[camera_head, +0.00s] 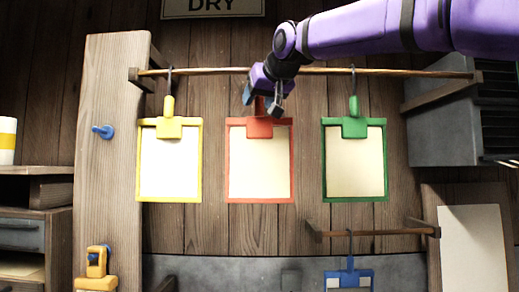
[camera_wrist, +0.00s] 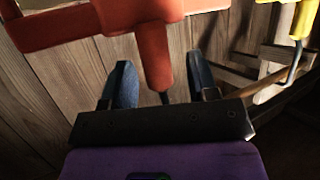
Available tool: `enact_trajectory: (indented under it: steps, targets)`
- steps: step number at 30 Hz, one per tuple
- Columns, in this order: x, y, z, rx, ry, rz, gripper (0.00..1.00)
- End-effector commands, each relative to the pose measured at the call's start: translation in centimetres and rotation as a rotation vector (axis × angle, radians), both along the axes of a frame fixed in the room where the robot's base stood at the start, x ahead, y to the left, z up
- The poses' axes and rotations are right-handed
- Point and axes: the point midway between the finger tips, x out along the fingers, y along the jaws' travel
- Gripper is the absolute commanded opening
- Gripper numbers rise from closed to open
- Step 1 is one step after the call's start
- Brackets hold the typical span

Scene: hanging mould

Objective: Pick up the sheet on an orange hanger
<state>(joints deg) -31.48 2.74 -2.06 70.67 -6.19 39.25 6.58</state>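The sheet (camera_head: 261,172) hangs in the middle of the upper rod, in an orange-red frame with an orange hanger clip (camera_head: 259,130) at its top. In the wrist view the orange hanger (camera_wrist: 152,48) fills the upper middle, its stem pointing down between my fingers. My gripper (camera_head: 262,100) is at the top of this hanger, and its blue fingers also show in the wrist view (camera_wrist: 160,80). The fingers are open, one on each side of the stem, with visible gaps. The hanger's hook is mostly hidden behind my gripper in the head view.
A yellow hanger (camera_head: 169,128) with a sheet hangs to the left and a green hanger (camera_head: 354,127) with a sheet to the right on the same rod (camera_head: 420,73). A blue hanger (camera_head: 349,274) hangs on a lower rod. A grey metal unit (camera_head: 440,130) stands at right.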

Motion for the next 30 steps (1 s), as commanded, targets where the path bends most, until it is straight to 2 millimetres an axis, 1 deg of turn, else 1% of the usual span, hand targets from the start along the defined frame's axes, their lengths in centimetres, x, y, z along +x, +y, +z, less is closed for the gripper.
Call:
enact_trajectory:
  steps: [1, 2, 3, 5, 6, 7, 15, 20, 30]
  targets:
    - [0.0, 0.0, 0.0, 0.000, 0.001, 0.000, 0.43]
    - [0.0, 0.0, 0.0, 0.000, 0.001, 0.000, 0.36]
    - [0.0, 0.0, 0.0, 0.000, 0.001, 0.000, 0.27]
    - [0.0, 0.0, 0.0, 0.000, 0.001, 0.000, 0.13]
    - [0.0, 0.0, 0.0, 0.000, 0.001, 0.000, 0.04]
    - [0.0, 0.0, 0.0, 0.000, 0.001, 0.000, 0.00]
    - [0.0, 0.0, 0.0, 0.000, 0.000, 0.000, 0.00]
    - [0.0, 0.0, 0.5, -0.001, 0.001, -0.001, 0.00]
    - [0.1, -0.1, 3.1, 0.000, 0.000, -0.002, 0.00]
